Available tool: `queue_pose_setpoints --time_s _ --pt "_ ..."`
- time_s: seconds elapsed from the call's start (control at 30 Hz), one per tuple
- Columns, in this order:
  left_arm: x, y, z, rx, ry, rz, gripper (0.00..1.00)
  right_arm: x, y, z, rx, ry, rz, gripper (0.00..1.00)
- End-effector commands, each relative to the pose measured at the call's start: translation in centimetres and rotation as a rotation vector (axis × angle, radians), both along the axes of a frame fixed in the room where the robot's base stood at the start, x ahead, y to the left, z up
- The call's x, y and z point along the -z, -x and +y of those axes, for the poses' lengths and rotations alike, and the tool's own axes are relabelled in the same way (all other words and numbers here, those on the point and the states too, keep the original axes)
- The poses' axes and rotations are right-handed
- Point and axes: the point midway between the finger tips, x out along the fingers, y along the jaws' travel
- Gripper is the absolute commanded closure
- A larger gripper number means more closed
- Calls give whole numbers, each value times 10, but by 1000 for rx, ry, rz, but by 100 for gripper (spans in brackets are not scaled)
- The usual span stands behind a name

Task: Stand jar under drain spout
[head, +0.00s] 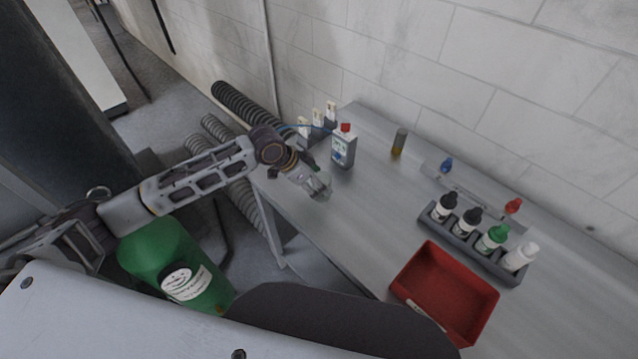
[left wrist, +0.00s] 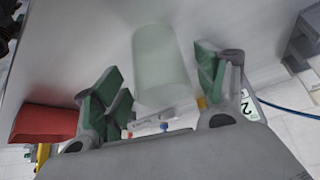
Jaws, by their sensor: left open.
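A pale, translucent jar (left wrist: 162,62) shows in the left wrist view, against the grey table surface. My left gripper (left wrist: 158,88) is open, with its green-padded fingers on either side of the jar. I cannot tell whether either pad touches it. In the head view my left gripper (head: 318,187) is over the left edge of the metal table, and the jar is hard to separate from the fingers there. I cannot make out a drain spout in either view. My right gripper is not in view.
A green container (head: 165,258) stands below my left arm. The table middle is clear.

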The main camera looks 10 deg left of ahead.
Motion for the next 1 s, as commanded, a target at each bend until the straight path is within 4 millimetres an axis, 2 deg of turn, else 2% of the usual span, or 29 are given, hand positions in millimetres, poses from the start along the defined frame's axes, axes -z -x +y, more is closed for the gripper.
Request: queue_pose_setpoints --time_s 0.6,0.8,1.0 --pt "-69 25 37 -1 0 -1 28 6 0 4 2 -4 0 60" --pt "-84 30 44 0 1 -1 28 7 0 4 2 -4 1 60" --pt "-88 32 46 1 0 1 28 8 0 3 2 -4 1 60"
